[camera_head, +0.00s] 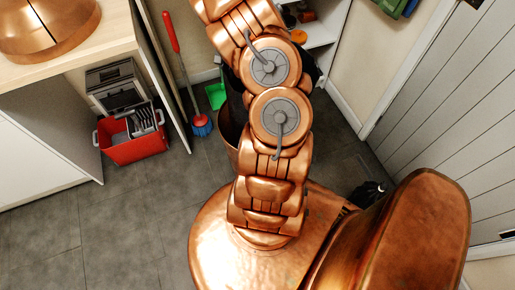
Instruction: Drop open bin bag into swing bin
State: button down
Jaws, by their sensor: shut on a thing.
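A brown, round-sided container (227,140), which looks like the bin, stands on the floor behind my arm, and my arm hides most of it. Dark material shows above its rim, but I cannot tell whether it is the bag or the bin's inside. A black patch (313,68) shows at the right edge of my arm and may be part of the bin bag. My copper arm rises through the middle of the view and leaves at the top edge. My gripper cannot be made out, so its hold on the bag is hidden.
A red caddy (133,135) sits on the floor at left below a wooden counter (90,40). White shelves (320,35) are behind, a grey panelled door (440,110) at right. Floor at lower left is clear.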

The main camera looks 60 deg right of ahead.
jog(key=c, duration=1.2)
grip_release()
jog(key=shift+r, duration=0.1)
jog(key=r, duration=0.4)
jog(key=d+r, duration=0.1)
jog(key=r, duration=0.6)
jog(key=shift+w+d+r, duration=0.3)
jog(key=shift+w+r, duration=0.05)
